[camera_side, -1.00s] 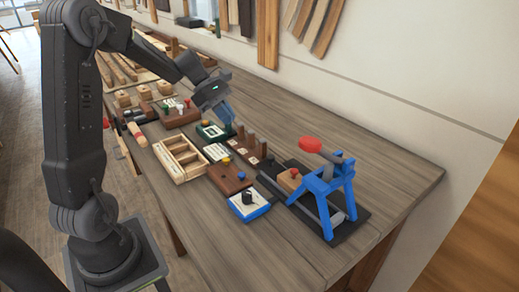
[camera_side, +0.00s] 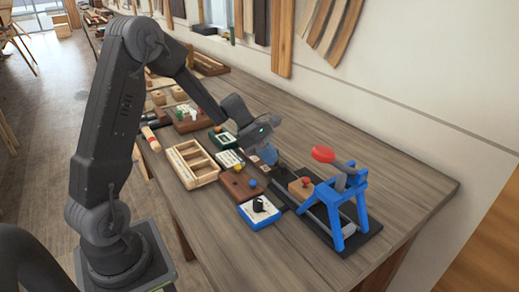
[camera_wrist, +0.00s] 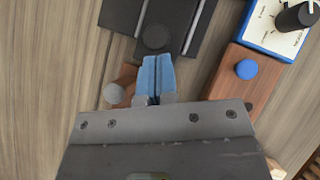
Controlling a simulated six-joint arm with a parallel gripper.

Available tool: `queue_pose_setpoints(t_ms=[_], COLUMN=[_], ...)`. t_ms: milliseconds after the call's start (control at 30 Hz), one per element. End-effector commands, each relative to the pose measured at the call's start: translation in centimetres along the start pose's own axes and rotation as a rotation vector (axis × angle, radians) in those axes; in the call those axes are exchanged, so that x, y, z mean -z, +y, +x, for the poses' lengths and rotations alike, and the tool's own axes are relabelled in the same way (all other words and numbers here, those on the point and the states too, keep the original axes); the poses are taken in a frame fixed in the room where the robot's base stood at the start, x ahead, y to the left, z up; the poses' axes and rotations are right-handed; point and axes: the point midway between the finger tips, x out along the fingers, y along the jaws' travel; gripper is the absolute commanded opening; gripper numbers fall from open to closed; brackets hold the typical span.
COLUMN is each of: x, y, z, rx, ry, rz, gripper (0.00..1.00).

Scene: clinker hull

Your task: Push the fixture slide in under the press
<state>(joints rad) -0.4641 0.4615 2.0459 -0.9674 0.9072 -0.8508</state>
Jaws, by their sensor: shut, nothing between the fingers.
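The press (camera_side: 345,205) is a blue frame with a red-knobbed lever (camera_side: 323,154), standing on a black base plate (camera_side: 318,232) with rails. The fixture slide seems to be the wooden block with a red knob (camera_side: 301,188), on the plate just left of the blue frame. My gripper (camera_side: 268,156) is shut and empty, left of the block and apart from it. In the wrist view, its blue fingertips (camera_wrist: 158,62) point at the plate's near end (camera_wrist: 122,15), just short of a dark round piece (camera_wrist: 155,37). The wooden block is outside that view.
A brown board with a blue knob (camera_wrist: 246,69) and a blue-and-white dial box (camera_side: 259,211) lie close by the plate. A grey-topped peg (camera_wrist: 113,93) stands beside my fingers. A wooden tray (camera_side: 191,164) sits further left. The bench's right end is clear.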

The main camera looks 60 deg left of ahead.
Motion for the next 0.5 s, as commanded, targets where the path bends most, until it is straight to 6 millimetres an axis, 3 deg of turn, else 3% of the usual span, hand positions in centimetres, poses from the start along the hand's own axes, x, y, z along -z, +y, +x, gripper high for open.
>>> queue_pose_setpoints(t_ms=[500], x=[-0.81], y=[-0.31], z=[0.75], rx=[0.002], ry=[-0.001], rz=[0.002], gripper=[0.0])
